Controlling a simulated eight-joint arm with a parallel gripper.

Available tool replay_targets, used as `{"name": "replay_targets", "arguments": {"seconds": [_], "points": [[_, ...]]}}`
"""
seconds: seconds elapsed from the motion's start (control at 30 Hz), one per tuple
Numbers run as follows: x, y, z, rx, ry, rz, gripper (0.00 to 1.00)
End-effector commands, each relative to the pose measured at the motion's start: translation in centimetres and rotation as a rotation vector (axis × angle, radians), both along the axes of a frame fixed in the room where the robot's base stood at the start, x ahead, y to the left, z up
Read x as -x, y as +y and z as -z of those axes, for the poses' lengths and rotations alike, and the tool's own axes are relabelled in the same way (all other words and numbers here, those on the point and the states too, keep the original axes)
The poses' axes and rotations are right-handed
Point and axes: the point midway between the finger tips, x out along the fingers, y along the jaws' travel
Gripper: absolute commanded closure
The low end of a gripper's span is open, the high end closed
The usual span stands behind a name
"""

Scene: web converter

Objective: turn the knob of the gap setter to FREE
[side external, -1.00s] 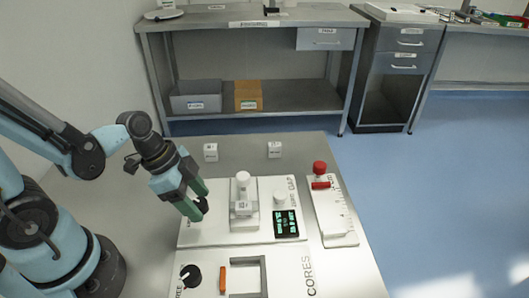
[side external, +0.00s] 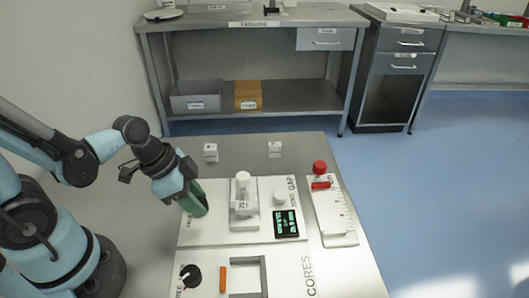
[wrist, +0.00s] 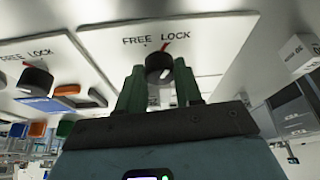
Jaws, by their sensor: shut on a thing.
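The gap setter panel (side external: 262,218) lies on the work table and is marked GAP. Its black knob (wrist: 158,70) shows in the wrist view between my two green fingers, below the words FREE and LOCK. The knob's red pointer leans up and right, towards LOCK. My gripper (wrist: 157,80) is shut on this knob. In the side view my gripper (side external: 199,207) is at the panel's left edge and hides the knob.
A second black knob (side external: 190,276) sits on the CORES panel (side external: 290,277) nearer the camera. A white block with a post (side external: 243,200), a white knob (side external: 280,198) and a display (side external: 286,224) stand right of my gripper. Two small white blocks (side external: 210,152) (side external: 275,149) stand behind.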

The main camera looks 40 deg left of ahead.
Motion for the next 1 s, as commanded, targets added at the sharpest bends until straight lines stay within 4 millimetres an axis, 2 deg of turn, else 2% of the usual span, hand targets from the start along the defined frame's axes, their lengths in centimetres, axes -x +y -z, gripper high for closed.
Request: {"name": "replay_targets", "arguments": {"seconds": [1.0], "points": [[0.10,-0.81,-0.01,-0.002,-0.001,-0.933,0.96]]}}
